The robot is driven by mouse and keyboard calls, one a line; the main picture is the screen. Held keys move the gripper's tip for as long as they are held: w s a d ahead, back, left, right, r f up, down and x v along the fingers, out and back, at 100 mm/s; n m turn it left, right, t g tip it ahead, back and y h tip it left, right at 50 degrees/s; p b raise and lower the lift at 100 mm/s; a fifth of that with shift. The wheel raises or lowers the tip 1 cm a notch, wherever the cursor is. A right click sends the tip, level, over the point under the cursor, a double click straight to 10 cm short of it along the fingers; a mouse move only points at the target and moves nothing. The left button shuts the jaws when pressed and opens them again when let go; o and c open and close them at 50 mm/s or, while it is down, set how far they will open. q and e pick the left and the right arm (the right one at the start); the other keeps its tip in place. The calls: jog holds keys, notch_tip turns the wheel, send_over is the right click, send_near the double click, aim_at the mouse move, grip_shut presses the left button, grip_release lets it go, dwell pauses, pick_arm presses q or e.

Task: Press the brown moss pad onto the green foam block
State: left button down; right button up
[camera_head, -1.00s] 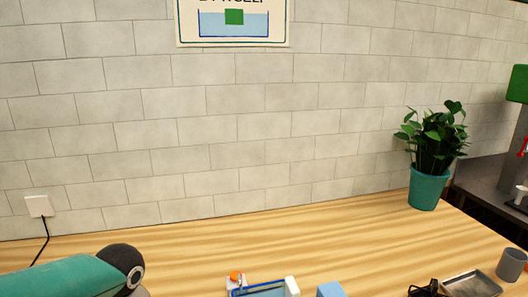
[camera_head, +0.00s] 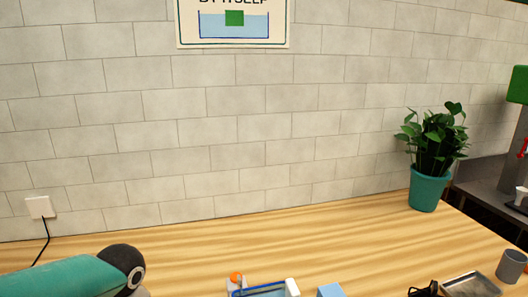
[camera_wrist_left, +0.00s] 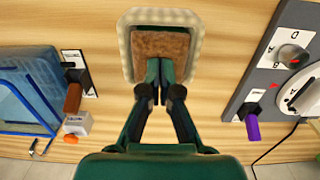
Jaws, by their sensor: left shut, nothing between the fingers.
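The brown moss pad (camera_wrist_left: 160,44) lies inside a cream, wavy-rimmed container (camera_wrist_left: 124,42) at the top middle of the left wrist view. A narrow dark green band shows around the pad inside the rim. I cannot tell whether it is the green foam block, which is otherwise hidden. My left gripper (camera_wrist_left: 165,66) is shut and empty, its fingertips at the near edge of the pad. I cannot tell whether they touch it. In the head view only my left arm shows, at the lower left. My right gripper is in neither view.
A blue-rimmed water tank (camera_wrist_left: 28,95) stands left in the wrist view, beside a small white block with an orange top (camera_wrist_left: 76,124). A grey panel with a dial (camera_wrist_left: 290,56) and a purple-tipped part (camera_wrist_left: 252,128) are right. A potted plant (camera_head: 425,186) stands farther back.

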pick_arm(q)
jog(key=shift+r+p, duration=2.5)
jog(key=shift+r, duration=0.8)
